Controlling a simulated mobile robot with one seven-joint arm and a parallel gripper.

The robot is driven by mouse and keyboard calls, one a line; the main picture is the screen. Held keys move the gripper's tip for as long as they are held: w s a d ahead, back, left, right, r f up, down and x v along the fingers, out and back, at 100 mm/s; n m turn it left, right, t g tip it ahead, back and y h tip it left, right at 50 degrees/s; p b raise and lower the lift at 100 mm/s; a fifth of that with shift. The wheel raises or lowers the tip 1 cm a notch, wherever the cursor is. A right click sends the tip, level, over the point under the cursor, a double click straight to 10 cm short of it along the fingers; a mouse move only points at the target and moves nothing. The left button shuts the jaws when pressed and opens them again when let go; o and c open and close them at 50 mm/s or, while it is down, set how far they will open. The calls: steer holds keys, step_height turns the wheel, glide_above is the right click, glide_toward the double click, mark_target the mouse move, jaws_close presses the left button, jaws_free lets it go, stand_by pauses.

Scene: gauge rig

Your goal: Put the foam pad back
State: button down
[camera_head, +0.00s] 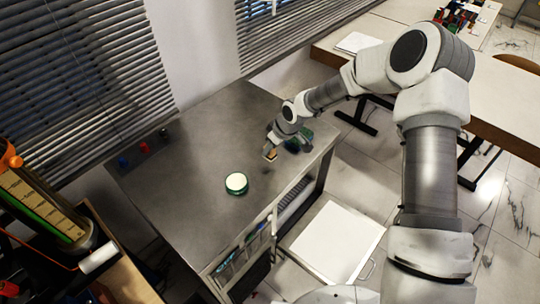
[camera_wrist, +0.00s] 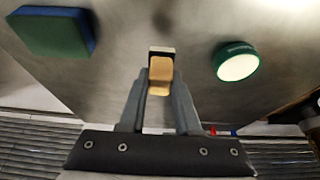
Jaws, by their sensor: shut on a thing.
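My gripper (camera_head: 270,152) is shut on a small tan block (camera_wrist: 160,75) with a pale, dark-edged end, low over the grey metal table. The block also shows at the fingertips in the head view (camera_head: 271,155). A thick green and blue pad (camera_wrist: 52,33) lies on the table, apart from my gripper, at the upper left in the wrist view. In the head view it is partly hidden behind my wrist. I cannot tell for sure whether the tan block or the green and blue piece is the foam pad. Whether the block touches the table is unclear.
A round green thing with a white top (camera_head: 236,183) stands near the middle of the metal table (camera_head: 190,205). Small blue (camera_head: 122,162) and red (camera_head: 144,148) pieces sit along its left edge. A white open drawer or panel (camera_head: 335,240) juts out below. The table's left half is mostly clear.

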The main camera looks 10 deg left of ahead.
mark_target(270, 156)
step_height(270, 156, down, 4)
steer(key=shift+r+p, duration=0.25)
steer(key=shift+p, duration=0.05)
steer(key=shift+f, duration=0.3)
steer(key=shift+f, duration=0.2)
steer(key=c, duration=0.6)
jaws_free()
steer(key=shift+r, duration=0.15)
